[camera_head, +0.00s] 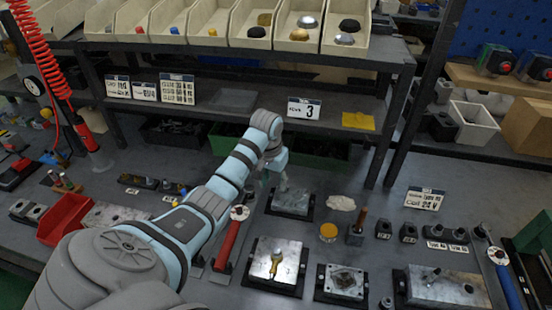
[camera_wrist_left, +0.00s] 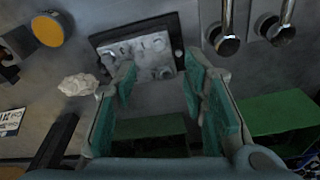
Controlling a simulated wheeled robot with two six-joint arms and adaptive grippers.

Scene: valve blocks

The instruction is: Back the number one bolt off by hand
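My left gripper (camera_head: 281,184) reaches down over a grey metal valve block (camera_head: 294,203) on a dark base at the middle of the bench. In the left wrist view the gripper (camera_wrist_left: 160,72) shows two green-padded fingers spread apart with nothing between them. The block (camera_wrist_left: 142,58) lies beyond the fingertips, with several round light spots on its face. I cannot tell which are bolts or holes, and no number one mark is readable. The fingers seem apart from the block. My right gripper is in neither view.
A block with a brass-coloured fitting (camera_head: 275,263) and another square block (camera_head: 344,282) stand in front. A red-handled tool (camera_head: 229,243) lies left of them. A yellow-lidded jar (camera_head: 328,232) and white rag (camera_head: 341,203) are to the right. Shelf and green bin (camera_head: 318,158) stand behind.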

